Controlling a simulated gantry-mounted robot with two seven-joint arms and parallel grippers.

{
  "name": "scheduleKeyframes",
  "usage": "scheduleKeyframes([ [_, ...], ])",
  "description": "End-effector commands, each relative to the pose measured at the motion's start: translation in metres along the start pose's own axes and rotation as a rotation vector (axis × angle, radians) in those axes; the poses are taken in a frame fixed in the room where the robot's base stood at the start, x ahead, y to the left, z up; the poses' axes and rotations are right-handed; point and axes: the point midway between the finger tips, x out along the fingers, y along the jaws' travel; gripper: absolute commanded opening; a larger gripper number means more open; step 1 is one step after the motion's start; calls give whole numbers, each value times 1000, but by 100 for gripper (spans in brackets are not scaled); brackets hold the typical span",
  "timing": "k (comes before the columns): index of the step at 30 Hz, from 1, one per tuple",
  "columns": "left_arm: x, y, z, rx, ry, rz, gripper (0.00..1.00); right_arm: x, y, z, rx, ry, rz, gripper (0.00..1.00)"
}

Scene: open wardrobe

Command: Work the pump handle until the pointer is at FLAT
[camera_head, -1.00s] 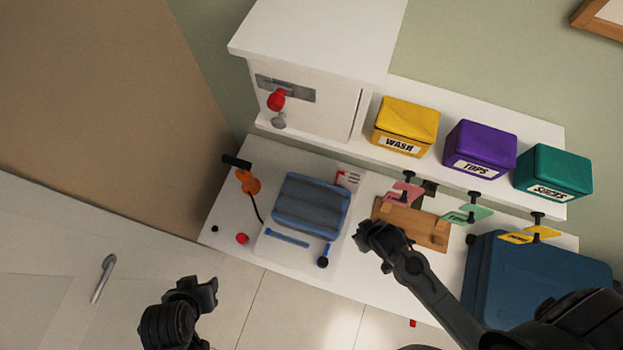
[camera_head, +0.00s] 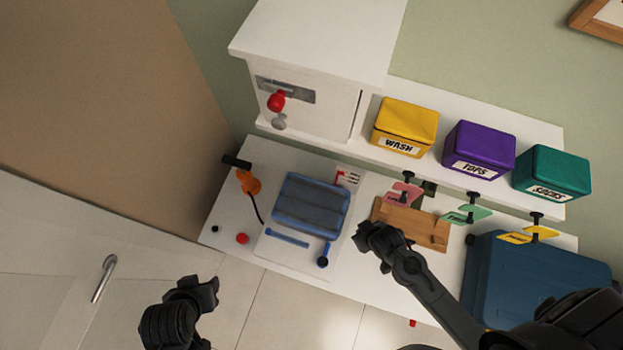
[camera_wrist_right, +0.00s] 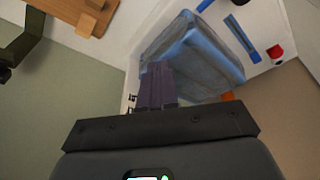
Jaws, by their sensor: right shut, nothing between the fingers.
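The orange pump (camera_head: 249,183) with its black bar handle (camera_head: 236,162) stands at the left end of the white shelf. A dark hose runs from it toward a blue bag (camera_head: 311,205) on a pale mat. A small red-and-white card (camera_head: 347,178) lies at the bag's upper right corner; I cannot make out a pointer or its reading. My right gripper (camera_head: 364,236) is shut and empty, right of the bag and well away from the pump. In the right wrist view its fingers (camera_wrist_right: 158,85) show before the bag (camera_wrist_right: 195,60). My left gripper (camera_head: 210,287) is low at left, over the floor, its jaws unclear.
A wooden board (camera_head: 411,222) lies right of the bag, near my right gripper. A red knob (camera_head: 242,239) sits below the pump. A white cabinet (camera_head: 318,105) and yellow (camera_head: 405,125), purple (camera_head: 480,147) and green (camera_head: 553,170) boxes stand above. A blue case (camera_head: 535,275) is at right.

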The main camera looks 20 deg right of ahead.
Motion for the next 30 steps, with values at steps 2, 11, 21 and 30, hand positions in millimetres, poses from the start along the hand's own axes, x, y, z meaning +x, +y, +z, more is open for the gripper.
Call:
scheduleKeyframes([
  [2, -16, -1, -5, 3, 0, -2, 43, -14, 1, -4, 0, 0, 0, 0],
  [11, -44, -4, -14, 10, 0, -8, 43, -45, 2, -15, 0, 1, 0, 0],
  [21, -40, -3, -12, 7, -1, -6, 43, -78, 3, -26, -1, 2, 0, 0],
  [30, -40, -1, -13, -2, 0, 2, 43, -113, 4, -36, 0, 2, -1, 0],
])
